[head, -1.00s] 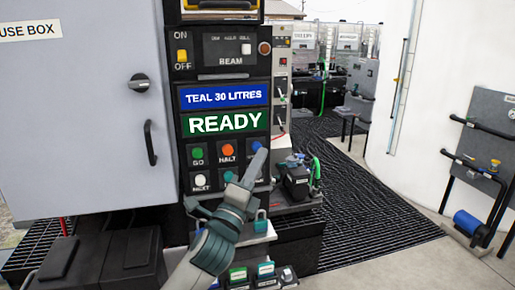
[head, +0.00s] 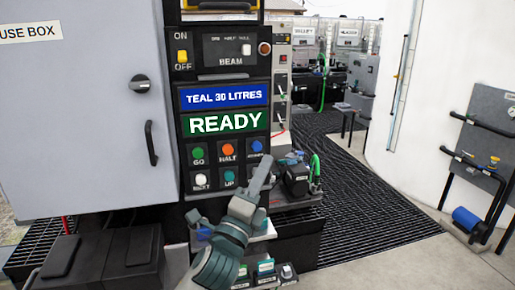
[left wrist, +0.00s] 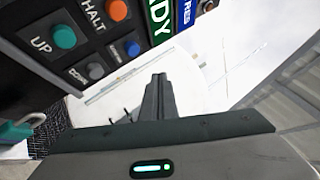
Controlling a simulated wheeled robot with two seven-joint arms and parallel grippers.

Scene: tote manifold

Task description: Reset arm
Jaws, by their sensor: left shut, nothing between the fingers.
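My left gripper (head: 264,164) is shut and empty, its fingers pointing up in front of the lower right of the control panel (head: 222,70). In the left wrist view its closed fingers (left wrist: 158,98) stand clear to the right of the buttons. The panel has a green GO button (head: 198,153), an orange HALT button (head: 227,149), a blue button (head: 256,147), a white button (head: 201,179) and a teal UP button (head: 229,176). A grey DOWN button (left wrist: 96,71) shows in the left wrist view; the gripper hides it in the head view. My right gripper is not in view.
The display reads TEAL 30 LITRES (head: 225,97) and READY (head: 225,123). A grey fuse box (head: 80,120) stands at left. Black boxes (head: 95,260) sit below it. A black pump-like unit (head: 297,178) is right of the gripper. Dark ribbed matting (head: 375,220) lies open at right.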

